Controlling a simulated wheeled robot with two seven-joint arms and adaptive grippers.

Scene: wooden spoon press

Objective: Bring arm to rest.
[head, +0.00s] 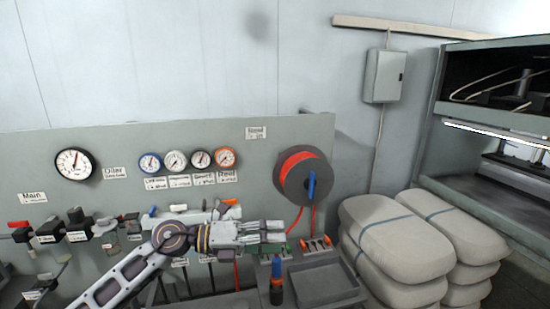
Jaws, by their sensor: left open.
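My left arm (135,270) comes in from the lower left, and my left gripper (272,231) points to the right in front of the grey panel (130,143). The gripper is open with nothing visible between its fingers. It is above the tray area and below the hose reel (305,179). It hides part of the panel's lower fittings. My right gripper is not in view.
Gauges (175,162) and labelled valves (48,231) line the panel. A screwdriver-like tool (277,280) stands beside a grey tray (325,283). Stacked sacks (397,240) and a press (480,190) are at the right. The space above the gripper looks clear.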

